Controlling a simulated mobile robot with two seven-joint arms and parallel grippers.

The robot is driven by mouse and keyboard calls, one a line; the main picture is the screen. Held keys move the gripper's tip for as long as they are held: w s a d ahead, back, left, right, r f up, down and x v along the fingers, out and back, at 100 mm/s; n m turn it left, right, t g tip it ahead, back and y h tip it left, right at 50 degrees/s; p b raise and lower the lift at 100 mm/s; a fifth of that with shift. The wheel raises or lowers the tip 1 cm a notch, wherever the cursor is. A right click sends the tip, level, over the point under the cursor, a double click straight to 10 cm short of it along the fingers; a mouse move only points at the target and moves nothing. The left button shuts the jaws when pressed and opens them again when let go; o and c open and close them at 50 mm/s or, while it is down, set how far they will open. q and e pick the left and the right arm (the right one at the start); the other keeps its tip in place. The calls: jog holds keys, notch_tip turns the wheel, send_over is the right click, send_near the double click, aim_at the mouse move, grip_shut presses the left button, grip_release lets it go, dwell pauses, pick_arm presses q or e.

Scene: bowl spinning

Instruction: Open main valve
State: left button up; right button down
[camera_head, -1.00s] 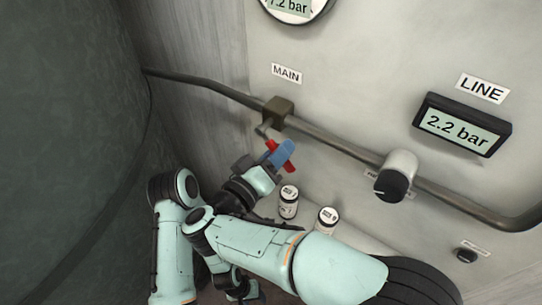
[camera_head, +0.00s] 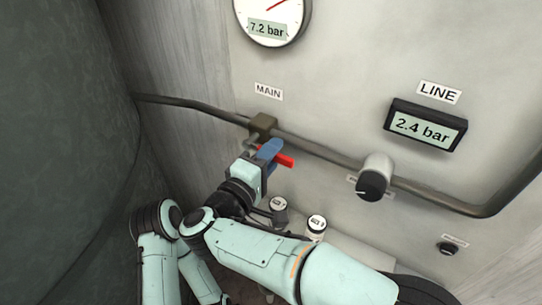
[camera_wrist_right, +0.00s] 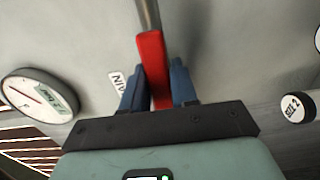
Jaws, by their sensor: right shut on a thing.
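The main valve is a brass-brown body (camera_head: 262,125) on the pipe below the MAIN label (camera_head: 268,91). Its red lever handle (camera_head: 286,161) points right and slightly down, roughly along the pipe. My right gripper (camera_head: 270,149) has its blue fingers on the handle. In the right wrist view, the red handle (camera_wrist_right: 152,62) lies between the two blue fingers (camera_wrist_right: 158,88), shut on it; its grey stem runs up out of view. The fingers partly hide the handle in the head view. My left gripper is not in view.
A round gauge (camera_head: 270,15) reads 7.2 bar. The LINE display (camera_head: 425,127) reads 2.4 bar. A black knob (camera_head: 372,186) sits on the pipe (camera_head: 325,152) to the right. Two small white-topped canisters (camera_head: 316,224) stand below. A dark curved wall (camera_head: 60,150) fills the left.

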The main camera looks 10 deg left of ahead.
jog(key=shift+r, duration=0.1)
dwell(0.4)
jog(key=c, duration=1)
grip_release()
jog(key=shift+o, duration=0.2)
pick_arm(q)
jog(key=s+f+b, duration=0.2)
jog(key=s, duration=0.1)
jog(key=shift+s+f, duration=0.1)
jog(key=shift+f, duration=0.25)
pick_arm(e)
jog(key=v, duration=1.3)
jog(key=shift+s, duration=0.2)
